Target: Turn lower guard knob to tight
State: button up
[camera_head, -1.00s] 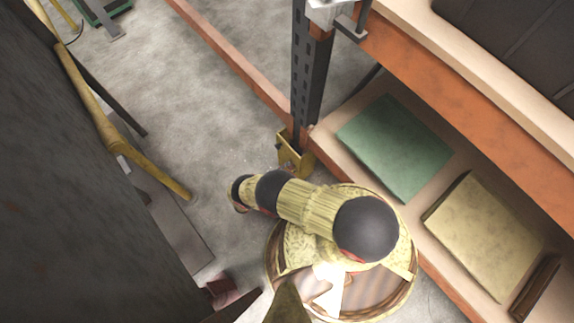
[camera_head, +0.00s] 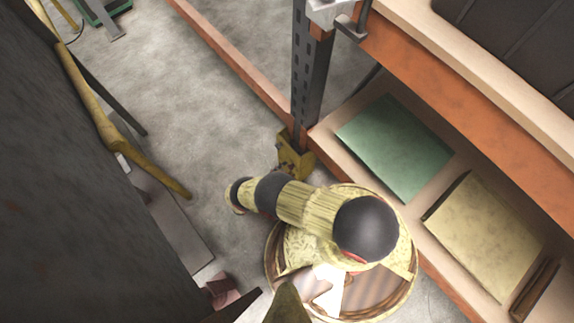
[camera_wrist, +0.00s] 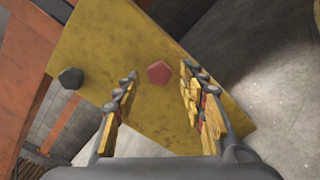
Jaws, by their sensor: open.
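In the wrist view a worn yellow guard plate (camera_wrist: 115,45) fills the middle, tilted in the picture. A red hexagonal knob (camera_wrist: 159,72) sits on its face, and a dark grey hexagonal knob (camera_wrist: 71,78) sits further left. I cannot tell from the frames which is the lower one. My gripper (camera_wrist: 160,76) is open, its fingers on either side of the red knob in the picture. I cannot tell how far the fingertips are from the plate. The yellow guard (camera_head: 293,160) also shows at the foot of the rack post in the head view; its knobs are not visible there.
The dark slotted rack post (camera_head: 309,85) rises beside the guard. A shelf with a green box (camera_head: 394,147) and a tan box (camera_head: 484,223) lies to the right. A dark panel (camera_head: 75,200) stands at left. Bare concrete floor (camera_head: 200,110) lies between.

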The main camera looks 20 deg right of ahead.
jog(key=v, duration=0.6)
jog(key=shift+a, duration=0.1)
dwell(0.6)
